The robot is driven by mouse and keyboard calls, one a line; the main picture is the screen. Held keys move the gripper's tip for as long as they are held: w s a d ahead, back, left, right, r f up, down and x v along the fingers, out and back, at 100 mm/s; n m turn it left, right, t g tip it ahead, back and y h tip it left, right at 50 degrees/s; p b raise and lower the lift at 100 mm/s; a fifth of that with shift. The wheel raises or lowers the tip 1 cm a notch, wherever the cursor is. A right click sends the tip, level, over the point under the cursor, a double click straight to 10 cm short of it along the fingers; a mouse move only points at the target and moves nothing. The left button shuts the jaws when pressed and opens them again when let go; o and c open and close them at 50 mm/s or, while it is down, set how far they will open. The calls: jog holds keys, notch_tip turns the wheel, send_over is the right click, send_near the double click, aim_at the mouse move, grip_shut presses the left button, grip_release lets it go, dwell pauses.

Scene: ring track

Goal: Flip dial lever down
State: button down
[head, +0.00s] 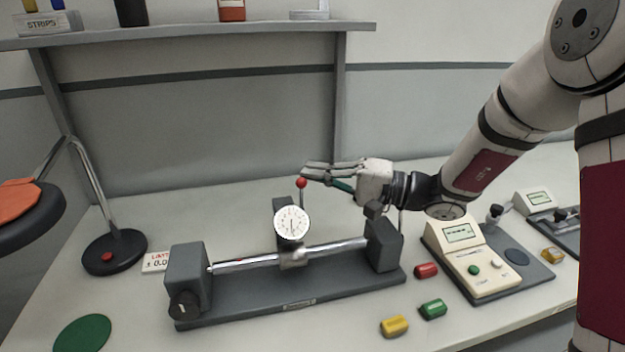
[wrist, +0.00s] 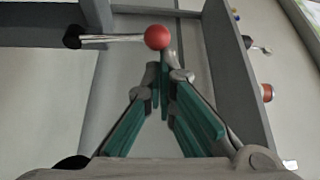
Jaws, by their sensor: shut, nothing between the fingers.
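The dial lever is a thin rod with a red ball (head: 302,183) on top, standing upright just behind the white round dial (head: 292,223). The dial sits on a carriage on the steel bar of a dark grey fixture (head: 300,299). My gripper (head: 306,170) is shut and empty, reaching in from the right with its fingertips beside and slightly above the ball. In the wrist view the ball (wrist: 158,37) lies just beyond the shut fingertips (wrist: 165,72), with its rod running left. I cannot tell whether they touch.
A shelf (head: 200,41) with containers spans the back. A lamp base (head: 113,253) and small limits card (head: 156,262) stand left. A cream instrument (head: 472,262) stands right, with red (head: 426,270), green (head: 433,309) and yellow (head: 394,325) pieces near it.

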notch_tip(320, 180, up, 10)
jog(key=s+n+y+b, duration=0.2)
jog(key=n+b, duration=0.2)
jog(key=b, duration=0.1)
jog(key=shift+s+d, duration=0.25)
jog(key=shift+d, duration=0.1)
jog(key=shift+s+f+g, duration=0.1)
jog(key=shift+g, duration=0.2)
jog(key=s+f+n+g+h, duration=0.1)
jog(key=s+f+g+h, duration=0.25)
jog(key=s, duration=0.75)
jog(key=s+f+g+h, duration=0.2)
jog(key=s+f+h, duration=0.3)
jog(key=s, duration=0.5)
jog(key=s+d+f+m+t+h, duration=0.15)
jog(key=s+d+f+h, duration=0.35)
jog(key=d, duration=0.5)
jog(key=s+d+f+m+t+h, duration=0.15)
jog(key=s+d+f+h, duration=0.25)
jog(key=s+d+h, duration=0.4)
notch_tip(320, 180, up, 22)
jog(key=d+t+y+p, duration=0.1)
jog(key=t+p, duration=0.2)
jog(key=p, duration=1.7)
jog(key=shift+w+d+r, duration=0.2)
jog(key=shift+d+r, duration=0.05)
